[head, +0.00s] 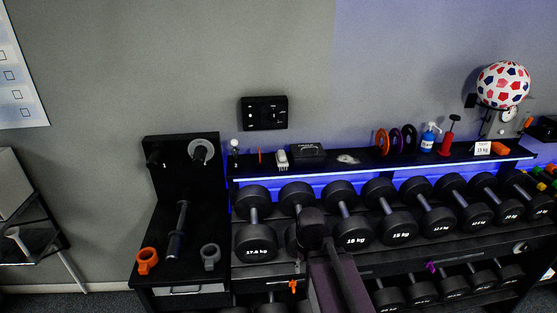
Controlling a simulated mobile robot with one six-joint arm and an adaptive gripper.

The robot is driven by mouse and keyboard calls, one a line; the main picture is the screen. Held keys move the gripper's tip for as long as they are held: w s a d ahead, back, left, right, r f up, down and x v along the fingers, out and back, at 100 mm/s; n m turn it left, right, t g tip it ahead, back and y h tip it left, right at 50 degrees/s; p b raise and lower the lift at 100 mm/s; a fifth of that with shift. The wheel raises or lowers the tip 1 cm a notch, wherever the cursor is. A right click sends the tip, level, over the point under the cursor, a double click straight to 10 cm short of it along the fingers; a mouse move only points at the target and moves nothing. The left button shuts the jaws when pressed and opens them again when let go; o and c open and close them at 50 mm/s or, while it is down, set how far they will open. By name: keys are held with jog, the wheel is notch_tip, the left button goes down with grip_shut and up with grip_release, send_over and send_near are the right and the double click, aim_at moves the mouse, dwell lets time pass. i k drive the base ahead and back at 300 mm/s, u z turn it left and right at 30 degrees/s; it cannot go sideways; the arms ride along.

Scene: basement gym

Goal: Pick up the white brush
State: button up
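The white brush (282,159) is a small pale object on the narrow black top shelf (360,164) above the dumbbell rack. It is left of a flat black box (307,151) and appears apart from it. Its details are too small to tell. I cannot make out my gripper anywhere in the head view.
Rows of black dumbbells (352,226) fill the rack below the shelf. A pale crumpled item (347,159), coloured discs (381,141), a blue bottle (428,139) and a red pump-like object (447,141) stand farther right. A dark structure rises in front of the rack's middle.

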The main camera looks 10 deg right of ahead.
aim_at(281, 158)
jog(key=i, duration=0.85)
